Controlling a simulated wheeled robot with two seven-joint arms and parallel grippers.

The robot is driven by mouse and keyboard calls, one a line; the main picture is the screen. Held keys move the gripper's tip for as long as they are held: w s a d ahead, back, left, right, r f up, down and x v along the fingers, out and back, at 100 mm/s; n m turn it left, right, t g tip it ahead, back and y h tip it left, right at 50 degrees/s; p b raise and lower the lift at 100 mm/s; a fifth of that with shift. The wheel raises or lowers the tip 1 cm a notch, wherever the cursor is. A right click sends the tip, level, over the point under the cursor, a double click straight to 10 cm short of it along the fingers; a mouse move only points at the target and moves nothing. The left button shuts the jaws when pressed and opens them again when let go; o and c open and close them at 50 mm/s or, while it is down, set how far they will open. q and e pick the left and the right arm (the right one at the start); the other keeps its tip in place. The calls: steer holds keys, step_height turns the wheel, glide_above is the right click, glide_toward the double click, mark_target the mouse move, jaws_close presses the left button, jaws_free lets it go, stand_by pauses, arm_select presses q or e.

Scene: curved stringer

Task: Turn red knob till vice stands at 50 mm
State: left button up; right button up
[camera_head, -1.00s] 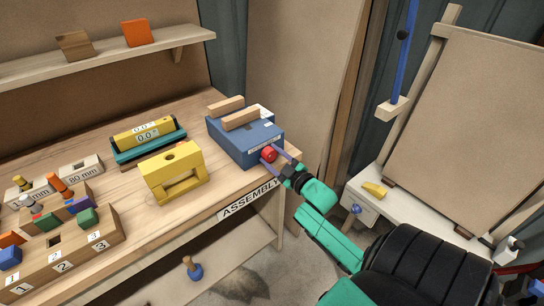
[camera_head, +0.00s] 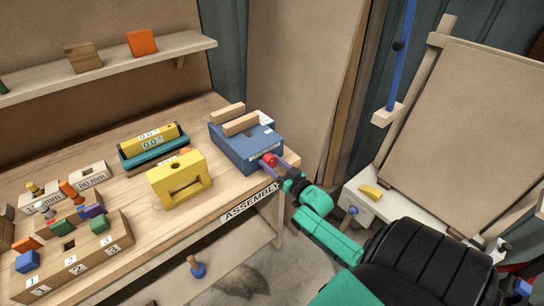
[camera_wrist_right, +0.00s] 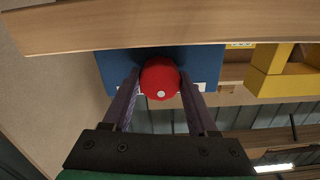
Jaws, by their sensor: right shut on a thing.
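The blue vice (camera_head: 246,146) stands at the right end of the workbench, with two wooden jaws (camera_head: 234,117) on top and a gap between them. Its red knob (camera_head: 269,159) is on the side facing my right arm. My right gripper (camera_head: 277,163) is shut on the red knob. In the right wrist view the purple fingers lie on either side of the round red knob (camera_wrist_right: 158,75), which has a white dot near its lower edge. The vice's scale is too small to read. My left gripper is out of view.
A yellow block with a slot (camera_head: 180,180) and a teal-and-yellow angle display (camera_head: 153,145) stand left of the vice.

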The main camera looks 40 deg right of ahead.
steer(key=m+p, duration=0.1)
steer(key=m, duration=0.9)
steer(key=shift+p, duration=0.4)
steer(key=shift+m, duration=0.3)
steer(key=o, duration=1.4)
steer(key=shift+f, duration=0.1)
